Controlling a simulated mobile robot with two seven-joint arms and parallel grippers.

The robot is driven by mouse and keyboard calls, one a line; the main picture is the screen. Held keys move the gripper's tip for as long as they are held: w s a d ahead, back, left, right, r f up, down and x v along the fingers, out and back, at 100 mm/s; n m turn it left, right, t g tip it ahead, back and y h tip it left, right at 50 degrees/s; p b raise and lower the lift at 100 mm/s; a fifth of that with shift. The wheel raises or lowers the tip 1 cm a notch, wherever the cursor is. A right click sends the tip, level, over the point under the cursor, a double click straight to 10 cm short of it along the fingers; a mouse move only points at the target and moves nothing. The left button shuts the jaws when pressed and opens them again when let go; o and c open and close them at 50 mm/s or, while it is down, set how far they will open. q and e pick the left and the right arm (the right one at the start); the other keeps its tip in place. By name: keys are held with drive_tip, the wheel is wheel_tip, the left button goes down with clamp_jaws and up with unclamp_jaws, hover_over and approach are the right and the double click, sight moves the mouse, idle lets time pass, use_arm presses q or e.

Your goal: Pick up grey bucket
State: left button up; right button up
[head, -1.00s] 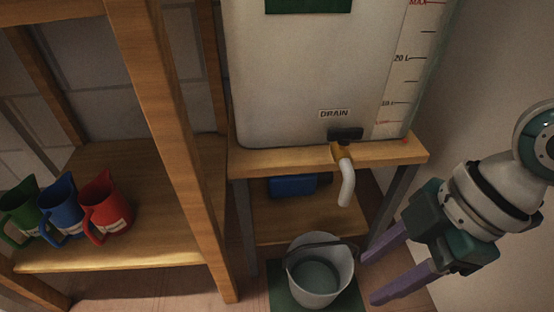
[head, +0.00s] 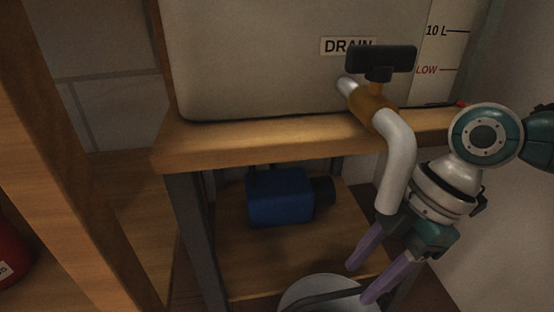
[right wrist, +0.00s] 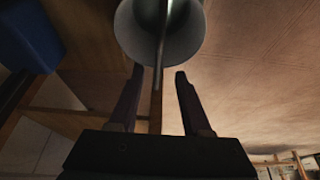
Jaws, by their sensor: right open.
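The grey bucket (head: 312,284) stands below the drain spout, cut off by the bottom edge of the head view. Its dark handle (head: 325,296) crosses over the opening. My right gripper (head: 360,282) is open and empty, with its purple fingers pointing down and left at the bucket's right side. In the right wrist view the bucket (right wrist: 187,42) lies just ahead of the fingertips (right wrist: 159,72), with the handle (right wrist: 163,40) running lengthwise in line with the gap between them. I cannot tell whether anything touches. My left gripper is not in view.
The wooden stand (head: 260,145) holds the tank (head: 240,60) above. A blue device (head: 280,195) sits on the lower shelf (head: 250,265). A wooden post (head: 80,180) stands left.

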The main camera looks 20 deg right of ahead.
sight(343, 292)
drive_tip(key=b+x, duration=0.1)
drive_tip(key=x, duration=0.1)
drive_tip(key=b+x, duration=0.2)
drive_tip(key=shift+w+a+r+b, duration=0.1)
drive_tip(key=shift+w+a+b, duration=0.05)
drive_tip(key=shift+w+b, duration=0.15)
drive_tip(key=shift+a+f+b, duration=0.3)
drive_tip(key=shift+f, duration=0.05)
drive_tip(key=shift+r, duration=0.1)
drive_tip(key=shift+f, duration=0.25)
drive_tip(key=c, duration=0.7)
clamp_jaws()
